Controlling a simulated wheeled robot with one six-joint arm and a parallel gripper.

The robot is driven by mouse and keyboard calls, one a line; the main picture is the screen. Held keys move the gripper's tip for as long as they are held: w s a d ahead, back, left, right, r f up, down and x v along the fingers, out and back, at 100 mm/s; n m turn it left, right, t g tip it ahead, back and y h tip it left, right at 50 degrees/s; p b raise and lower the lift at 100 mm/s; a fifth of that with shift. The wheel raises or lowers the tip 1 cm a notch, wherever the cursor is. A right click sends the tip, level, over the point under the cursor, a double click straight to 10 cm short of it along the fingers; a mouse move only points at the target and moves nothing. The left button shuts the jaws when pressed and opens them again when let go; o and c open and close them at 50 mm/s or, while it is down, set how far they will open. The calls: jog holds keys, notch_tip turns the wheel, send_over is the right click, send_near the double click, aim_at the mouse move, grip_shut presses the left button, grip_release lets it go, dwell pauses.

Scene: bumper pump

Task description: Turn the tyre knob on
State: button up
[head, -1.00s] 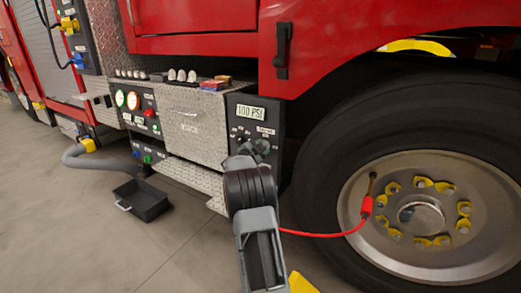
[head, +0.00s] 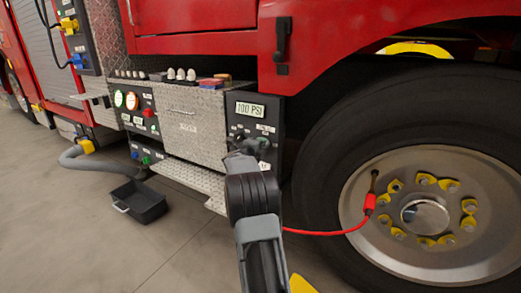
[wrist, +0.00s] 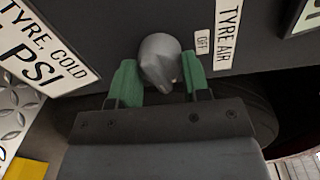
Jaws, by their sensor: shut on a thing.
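The tyre knob (wrist: 158,57) is a grey rounded knob on a dark panel, seen in the wrist view. An "OFF" label (wrist: 202,42) and a "TYRE AIR" label (wrist: 228,32) are to its right. My gripper (wrist: 160,80) is shut on the knob, with one green finger on each side of it. The knob's narrow end points down and slightly right in the wrist view. In the head view my gripper (head: 250,146) is at the dark panel below the "100 PSI" display (head: 249,109). My arm hides much of the knob area there.
A large wheel (head: 425,214) stands close to the right of the panel. A black tray (head: 138,203) lies on the floor at left. A diamond-plate step (head: 190,178) juts out left of my arm.

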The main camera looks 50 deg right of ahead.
jog(key=shift+f+m, duration=0.1)
jog(key=shift+m, duration=0.7)
jog(key=o, duration=0.9)
jog(key=shift+a, duration=0.1)
jog(key=p+v, duration=0.3)
jog(key=v, duration=1)
jog(key=shift+s+a, duration=0.25)
